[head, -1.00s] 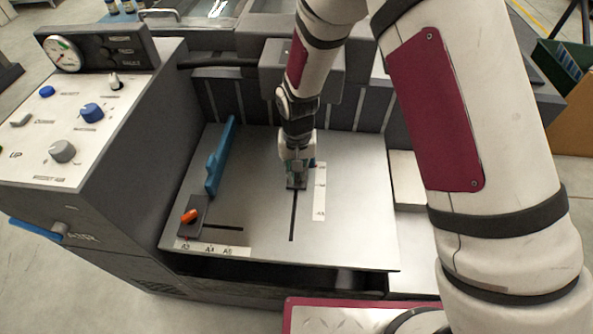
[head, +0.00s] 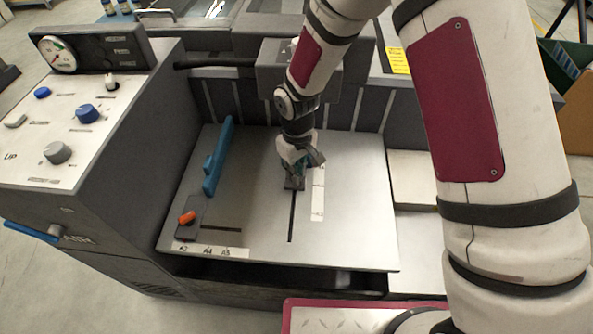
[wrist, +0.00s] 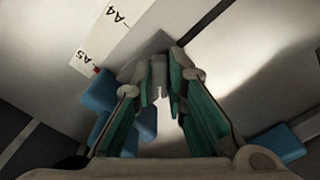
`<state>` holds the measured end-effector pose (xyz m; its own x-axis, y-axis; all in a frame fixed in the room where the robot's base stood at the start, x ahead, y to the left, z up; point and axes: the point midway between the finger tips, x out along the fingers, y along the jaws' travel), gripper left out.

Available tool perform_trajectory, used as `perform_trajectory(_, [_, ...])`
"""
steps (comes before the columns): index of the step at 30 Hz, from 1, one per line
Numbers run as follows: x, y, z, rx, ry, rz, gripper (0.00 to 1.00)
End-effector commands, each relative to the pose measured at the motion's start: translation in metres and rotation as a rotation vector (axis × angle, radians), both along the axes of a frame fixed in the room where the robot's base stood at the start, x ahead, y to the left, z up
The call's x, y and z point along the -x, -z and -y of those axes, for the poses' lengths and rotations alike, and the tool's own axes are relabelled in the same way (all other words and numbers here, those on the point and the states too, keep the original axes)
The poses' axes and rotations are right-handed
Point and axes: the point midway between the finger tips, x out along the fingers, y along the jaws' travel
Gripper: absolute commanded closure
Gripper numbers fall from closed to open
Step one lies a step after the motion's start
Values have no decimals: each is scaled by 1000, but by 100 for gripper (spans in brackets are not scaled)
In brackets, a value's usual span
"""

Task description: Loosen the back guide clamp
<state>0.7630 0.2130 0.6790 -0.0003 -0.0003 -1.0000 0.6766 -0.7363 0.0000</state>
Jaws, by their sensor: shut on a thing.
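The back guide clamp's dark grey base (head: 293,184) sits at the far end of the long slot in the metal table. My gripper (head: 297,168) points down over it and is shut on the clamp. My fingers hide the clamp's lever. In the wrist view my gripper (wrist: 160,72) has its green-padded fingers close together over the grey clamp base (wrist: 150,47). The size label (wrist: 110,32) with A4 and A5 lies beside the clamp.
A blue side guide (head: 217,160) stands left on the metal table (head: 350,220). Its clamp with an orange lever (head: 187,217) is at the front left. The control panel (head: 60,120) is further left. The table's right part is clear.

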Motion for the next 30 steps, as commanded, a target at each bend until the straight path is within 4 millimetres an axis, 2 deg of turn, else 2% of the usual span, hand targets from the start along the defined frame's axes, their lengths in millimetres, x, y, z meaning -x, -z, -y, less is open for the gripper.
perform_trajectory(16, [0, 0, 0, -1, -26, 1, 100])
perform_trajectory(17, [0, 0, 0, -1, -25, 1, 82])
perform_trajectory(19, [0, 0, 0, -1, -25, 1, 67])
perform_trajectory(30, [-1, -3, 0, -1, -23, 1, 67])
